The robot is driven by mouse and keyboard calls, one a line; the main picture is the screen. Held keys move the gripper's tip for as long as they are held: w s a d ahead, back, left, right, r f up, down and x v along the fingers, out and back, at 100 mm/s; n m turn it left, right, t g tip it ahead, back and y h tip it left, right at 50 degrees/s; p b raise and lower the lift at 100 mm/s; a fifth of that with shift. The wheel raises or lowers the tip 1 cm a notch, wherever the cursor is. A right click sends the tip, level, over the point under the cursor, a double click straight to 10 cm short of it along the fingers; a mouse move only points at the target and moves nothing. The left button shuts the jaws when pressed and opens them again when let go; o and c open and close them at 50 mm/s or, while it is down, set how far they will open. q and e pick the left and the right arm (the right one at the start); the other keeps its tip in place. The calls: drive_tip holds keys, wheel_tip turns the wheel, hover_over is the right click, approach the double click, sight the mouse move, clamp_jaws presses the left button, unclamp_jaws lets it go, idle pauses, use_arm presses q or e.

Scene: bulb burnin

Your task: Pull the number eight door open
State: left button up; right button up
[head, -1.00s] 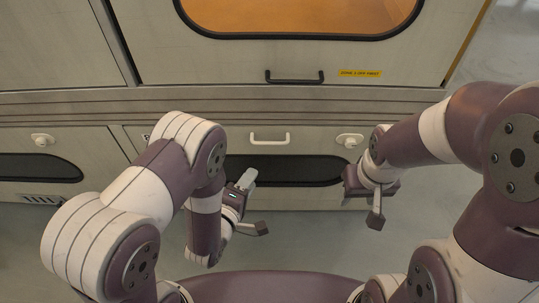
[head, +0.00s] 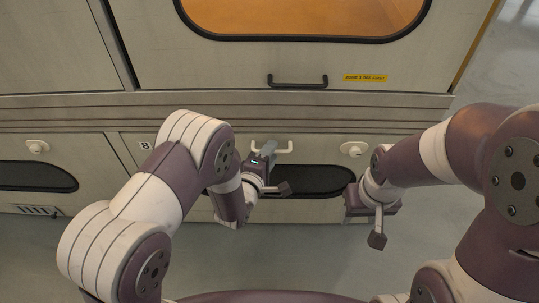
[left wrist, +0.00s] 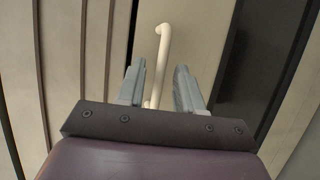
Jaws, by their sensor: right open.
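The number eight door (head: 325,145) is a pale lower panel with a small "8" label (head: 145,145) at its upper left and a dark window. Its white bar handle (head: 286,150) is partly hidden behind my left gripper (head: 267,151) in the head view. In the left wrist view, the handle (left wrist: 163,45) stands between the two grey fingers of my left gripper (left wrist: 161,75). They are open, one on each side, with gaps showing. My right gripper (head: 372,215) is open and empty, in front of the door's right part.
A black handle (head: 297,84) and yellow label (head: 366,78) are on the upper door with the orange-lit window. White knobs sit right (head: 354,149) of the door handle and on the left neighbouring door (head: 37,147). Grey floor (head: 290,255) is clear below.

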use_arm(q)
clamp_jaws()
idle(1.3)
